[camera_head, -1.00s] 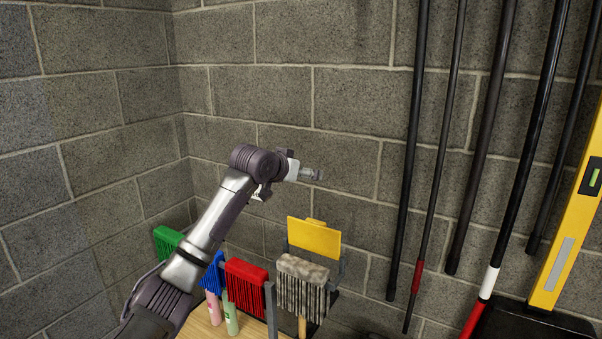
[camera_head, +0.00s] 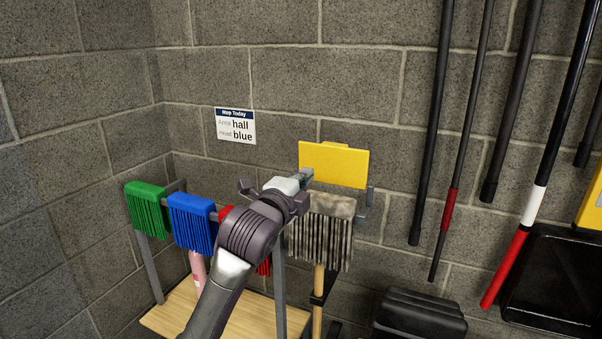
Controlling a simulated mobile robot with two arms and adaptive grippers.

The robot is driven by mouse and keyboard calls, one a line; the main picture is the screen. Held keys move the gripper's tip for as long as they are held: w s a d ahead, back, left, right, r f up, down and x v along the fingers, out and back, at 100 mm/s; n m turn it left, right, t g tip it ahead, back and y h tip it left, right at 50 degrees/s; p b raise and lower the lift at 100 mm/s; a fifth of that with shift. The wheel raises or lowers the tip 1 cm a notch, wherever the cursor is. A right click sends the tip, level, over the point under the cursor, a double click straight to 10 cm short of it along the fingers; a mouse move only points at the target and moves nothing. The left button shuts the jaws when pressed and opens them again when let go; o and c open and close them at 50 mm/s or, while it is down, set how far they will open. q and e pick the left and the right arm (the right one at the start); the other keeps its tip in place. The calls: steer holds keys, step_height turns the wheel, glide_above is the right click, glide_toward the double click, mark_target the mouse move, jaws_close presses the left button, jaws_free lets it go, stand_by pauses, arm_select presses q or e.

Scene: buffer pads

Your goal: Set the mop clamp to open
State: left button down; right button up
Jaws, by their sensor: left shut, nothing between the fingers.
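The mop clamp shows as an upright yellow plate (camera_head: 340,165) with a small raised tab on its top edge. Below and in front of it is a mop with a grey, stringy head (camera_head: 322,236) and a wooden handle (camera_head: 317,303). My left gripper (camera_head: 307,175) is shut and empty. Its fingertips are at the lower left edge of the yellow plate; I cannot tell if they touch it. My left arm hides part of the rack and most of the red mop head (camera_head: 264,267). My right gripper is not in view.
Green (camera_head: 147,208) and blue (camera_head: 192,220) mop heads hang on a rack at the left, above a wooden shelf (camera_head: 175,313). Several poles hang at the right. A black bin (camera_head: 420,315) stands at the bottom right.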

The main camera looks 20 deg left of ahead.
arm_select(q)
steer(key=p, duration=0.3)
glide_toward(331, 149)
steer(key=w, duration=0.5)
steer(key=shift+w+d+r, duration=0.15)
steer(key=shift+w+d, duration=0.05)
steer(key=shift+w, duration=1)
